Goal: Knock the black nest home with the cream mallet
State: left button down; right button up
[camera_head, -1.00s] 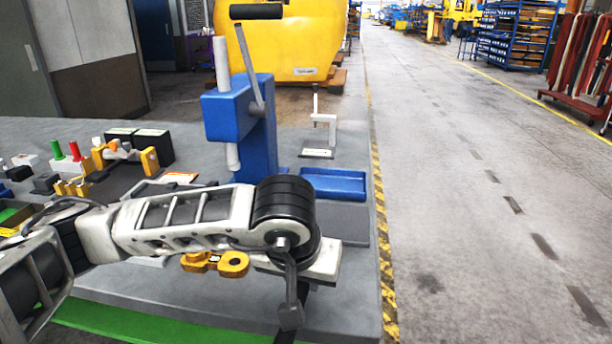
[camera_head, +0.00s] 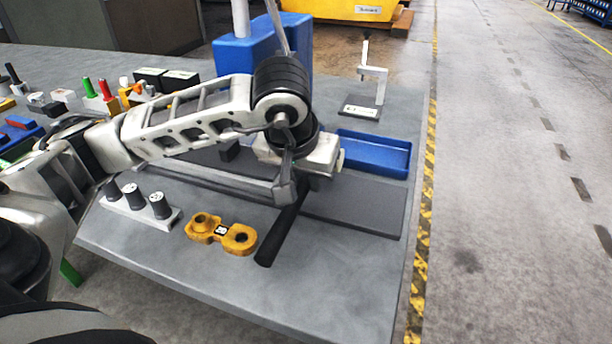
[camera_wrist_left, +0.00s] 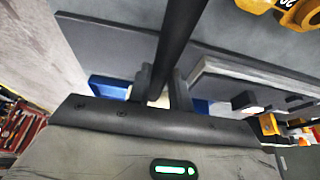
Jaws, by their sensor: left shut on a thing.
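My left gripper (camera_head: 304,180) is shut on the black handle (camera_head: 280,233) of the mallet, above the bench. The handle slants down and left past the orange casting. In the left wrist view the handle (camera_wrist_left: 178,40) runs between the two fingers (camera_wrist_left: 160,85). The cream head is mostly hidden; a pale edge (camera_head: 341,158) shows beyond the gripper. A small black block (camera_head: 228,150) stands by a long grey rail, partly behind my arm; it may be the black nest, but I cannot tell how it is seated. My right gripper is out of view.
An orange two-lobed casting (camera_head: 221,234) lies in front of the rail. A white block with black knobs (camera_head: 160,205) is to its left. A blue tray (camera_head: 374,152), dark mat (camera_head: 355,208) and blue press (camera_head: 295,45) stand near. The front right bench is clear.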

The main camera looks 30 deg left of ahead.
pick_arm(q)
jog(key=shift+f+b, duration=0.25)
jog(key=shift+b, duration=0.1)
jog(key=f+b, duration=0.1)
jog(key=a+f+b, duration=0.1)
jog(key=b, duration=0.1)
jog(key=shift+s+f, duration=0.1)
jog(key=shift+f, duration=0.3)
jog(key=shift+a+r+b, duration=0.1)
jog(key=shift+a+b, duration=0.2)
jog(key=shift+s+a, duration=0.2)
jog(key=shift+a, duration=0.2)
jog(key=shift+a+r, duration=0.1)
jog(key=shift+a, duration=0.1)
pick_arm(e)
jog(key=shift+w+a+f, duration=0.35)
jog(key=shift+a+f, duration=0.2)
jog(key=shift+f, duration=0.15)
pick_arm(q)
jog(key=shift+d, duration=0.1)
jog(key=shift+w+d, duration=0.2)
jog(key=shift+d, duration=0.65)
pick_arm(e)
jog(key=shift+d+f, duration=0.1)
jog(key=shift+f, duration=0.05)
